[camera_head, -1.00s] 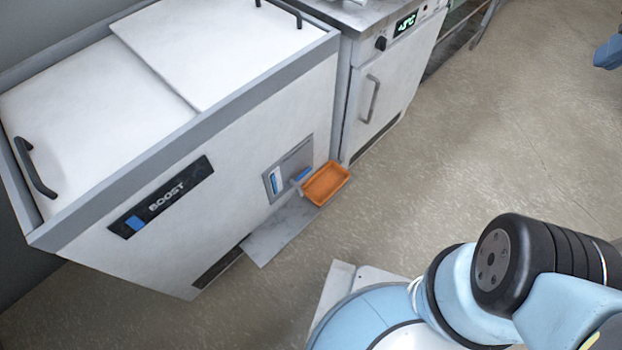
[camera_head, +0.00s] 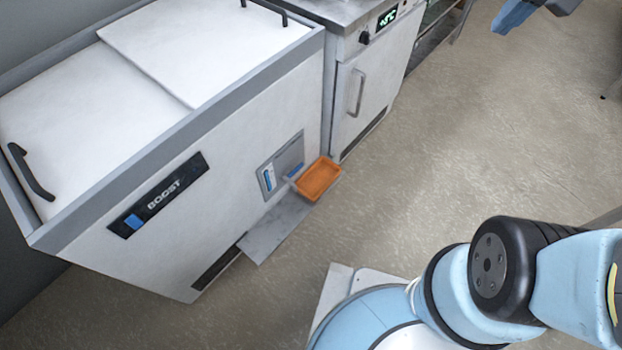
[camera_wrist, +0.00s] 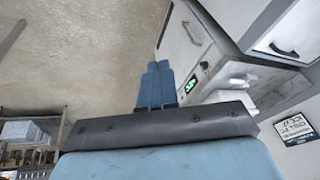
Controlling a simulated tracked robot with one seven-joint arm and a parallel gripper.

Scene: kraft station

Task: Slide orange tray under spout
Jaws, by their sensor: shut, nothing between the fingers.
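The shallow orange tray (camera_head: 318,180) sits at the far right end of the grey metal shelf (camera_head: 268,232) at the front of the white BOOST machine. The small grey spout (camera_head: 290,183) juts from the machine's recessed panel, close to the tray's left edge. I cannot tell whether they touch. My gripper (camera_head: 508,18) is at the top right of the head view, above the floor and well apart from the tray. Its blue fingers also show in the wrist view (camera_wrist: 155,85), together with nothing between them. The tray is not seen in the wrist view.
The BOOST machine (camera_head: 150,235) fills the left. A white cabinet (camera_head: 372,85) with a handle and a green display stands beside it, right behind the tray. Open floor (camera_head: 450,140) lies to the right of the tray. My arm covers the lower right.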

